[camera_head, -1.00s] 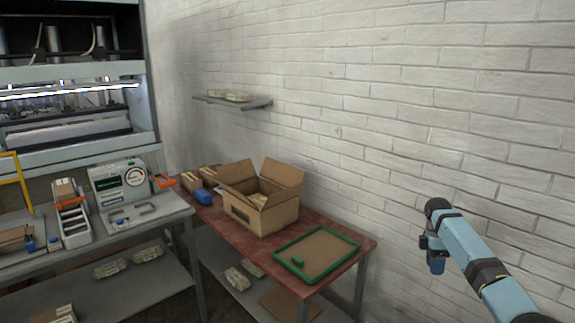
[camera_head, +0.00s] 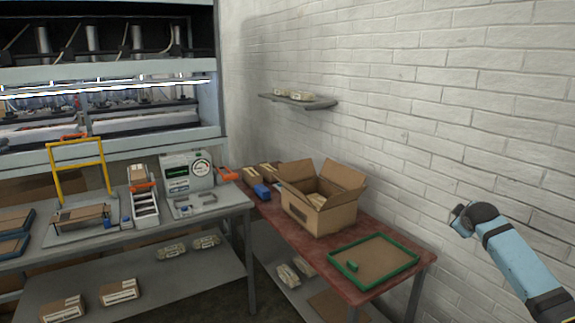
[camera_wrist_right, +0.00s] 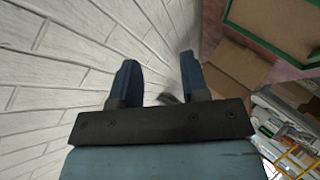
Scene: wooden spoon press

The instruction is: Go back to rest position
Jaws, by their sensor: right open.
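My right arm comes in from the right in the head view, beside the white brick wall. Its far end, with the right gripper mostly hidden behind the wrist, is in free air to the right of the red table (camera_head: 305,252). In the right wrist view the two blue fingers of my right gripper (camera_wrist_right: 158,85) stand apart with nothing between them. The wall fills the left of that view. My left gripper does not show in either view.
An open cardboard box (camera_head: 322,212) and a green-rimmed tray (camera_head: 412,268) stand on the red table. A wall shelf (camera_head: 300,101) holds small packs. A grey workbench (camera_head: 100,250) with devices stands at left, before a large press (camera_head: 110,75). The wall is close to my right arm.

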